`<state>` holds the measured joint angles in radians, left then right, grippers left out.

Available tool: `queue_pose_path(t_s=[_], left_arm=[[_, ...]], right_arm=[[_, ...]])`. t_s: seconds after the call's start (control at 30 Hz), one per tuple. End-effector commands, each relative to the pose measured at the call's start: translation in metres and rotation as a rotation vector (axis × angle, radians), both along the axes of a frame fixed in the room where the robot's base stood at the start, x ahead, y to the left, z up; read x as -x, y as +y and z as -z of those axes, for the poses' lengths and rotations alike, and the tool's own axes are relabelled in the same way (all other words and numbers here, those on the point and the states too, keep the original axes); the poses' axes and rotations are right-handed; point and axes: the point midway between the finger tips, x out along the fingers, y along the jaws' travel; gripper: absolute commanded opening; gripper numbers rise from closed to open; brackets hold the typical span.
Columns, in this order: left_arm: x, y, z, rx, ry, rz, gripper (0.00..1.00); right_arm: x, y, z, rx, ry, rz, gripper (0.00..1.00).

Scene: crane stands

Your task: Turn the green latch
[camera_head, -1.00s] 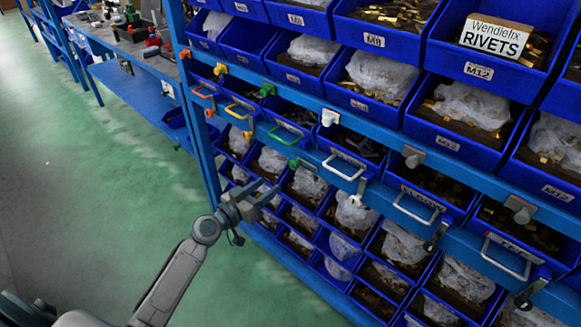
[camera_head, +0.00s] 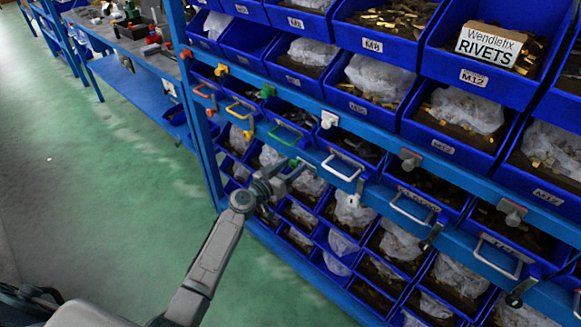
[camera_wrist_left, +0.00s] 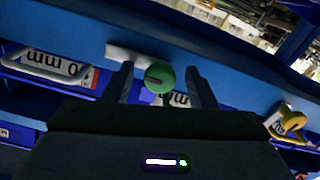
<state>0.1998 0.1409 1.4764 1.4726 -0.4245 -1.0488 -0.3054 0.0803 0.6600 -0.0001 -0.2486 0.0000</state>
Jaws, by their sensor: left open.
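The green latch (camera_head: 293,163) is a small round knob on the blue rail below the green-handled drawer, partly hidden by my gripper in the head view. In the left wrist view the green latch (camera_wrist_left: 160,77) has a dark slot and shows between my two fingers. My left gripper (camera_head: 290,174) is open, with its fingertips right at the latch. In the left wrist view the left gripper (camera_wrist_left: 162,85) has one finger on each side of the latch; I cannot tell whether they touch it. My right gripper is not in view.
Another green knob (camera_head: 267,90) sits higher, above the green handle (camera_head: 287,131). A yellow latch (camera_head: 248,135) is to the left and a white handle (camera_head: 343,167) to the right. Blue bins with bagged parts fill the rack. Green floor (camera_head: 120,190) lies open on the left.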

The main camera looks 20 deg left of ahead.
Motion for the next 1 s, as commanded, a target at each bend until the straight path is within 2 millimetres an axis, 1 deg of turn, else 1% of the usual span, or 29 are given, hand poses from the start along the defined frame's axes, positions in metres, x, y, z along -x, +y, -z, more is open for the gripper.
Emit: queue_pose_path(t_s=[0.07,0.17,0.2,0.27,0.3,0.5,0.67,0.87,1.0], left_arm=[[0.0,0.0,0.0,0.0,0.0,0.0,0.52],[0.0,0.0,0.0,0.0,0.0,0.0,0.34],[0.0,0.0,0.0,0.0,0.0,0.0,0.26],[0.0,0.0,0.0,0.0,0.0,0.0,0.14],[0.0,0.0,0.0,0.0,0.0,0.0,0.07],[0.0,0.0,0.001,0.007,0.003,0.0,0.07],[0.0,0.0,0.002,0.046,0.019,0.0,0.07],[0.001,0.0,0.002,0.155,0.065,0.0,0.07],[0.001,0.0,0.003,0.265,0.113,-0.001,0.07]], right_arm=[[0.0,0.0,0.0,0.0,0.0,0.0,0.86],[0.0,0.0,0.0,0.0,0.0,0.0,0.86],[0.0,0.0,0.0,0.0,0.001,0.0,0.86],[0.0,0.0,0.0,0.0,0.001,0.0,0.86],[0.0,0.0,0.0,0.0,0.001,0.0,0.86],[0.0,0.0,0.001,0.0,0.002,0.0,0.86],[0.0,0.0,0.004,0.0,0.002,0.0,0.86],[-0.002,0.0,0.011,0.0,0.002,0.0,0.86],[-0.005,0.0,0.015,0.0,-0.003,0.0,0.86]])
